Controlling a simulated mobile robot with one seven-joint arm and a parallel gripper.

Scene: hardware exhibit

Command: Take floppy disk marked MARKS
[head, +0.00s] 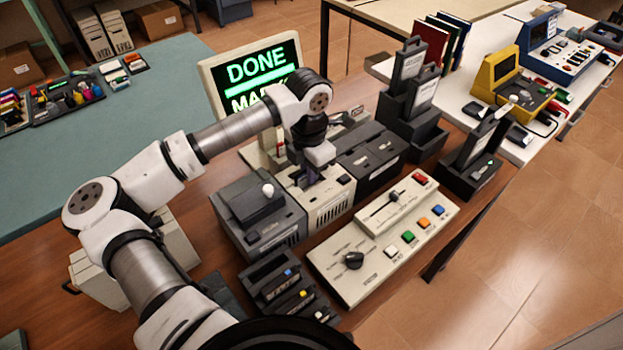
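No floppy disk marked MARKS can be told by its label in the head view. My gripper (318,174) points down at the top of a beige unit with a slotted vent (333,212), behind the rack. Its fingers are small and dark, and I cannot tell whether they are open or hold anything. A monitor (207,74) behind my arm shows "DONE" and, partly hidden by my arm, a line beginning "MA".
A dark grey box with a white knob (262,225) stands left of the beige unit, and a black unit (368,162) right of it. A beige control panel (345,285) with coloured buttons lies in front. Tall dark holders (412,125) stand behind. The teal table (150,80) has clear room.

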